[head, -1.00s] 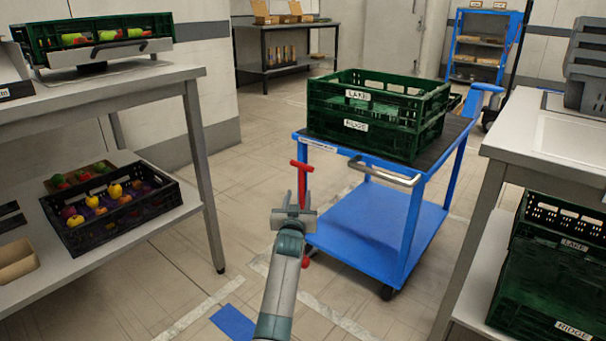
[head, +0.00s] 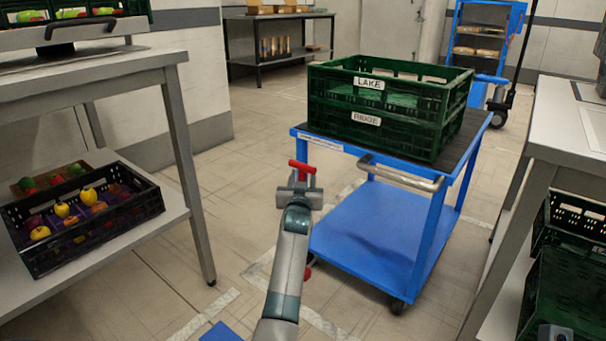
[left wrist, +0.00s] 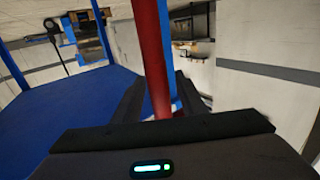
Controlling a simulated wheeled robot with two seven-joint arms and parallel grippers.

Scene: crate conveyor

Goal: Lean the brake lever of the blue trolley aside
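The blue trolley (head: 378,238) stands right of centre in the head view. Its red brake lever (head: 303,167) rises at the trolley's near left corner and looks about upright, with a T-shaped handle on top. My left gripper (head: 300,188) is at the lever just below the handle and hides much of the shaft. In the left wrist view, the red shaft (left wrist: 152,50) passes between the two open fingers of my left gripper (left wrist: 162,95), with a gap visible on each side. My right gripper is not in view.
Two stacked green crates (head: 385,127), labelled LAKE and RIDGE, sit on the trolley. A grey table (head: 90,85) with a dark fruit crate (head: 130,213) on its shelf stands left. Another table (head: 560,125) stands close on the right. Floor left of the trolley is clear.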

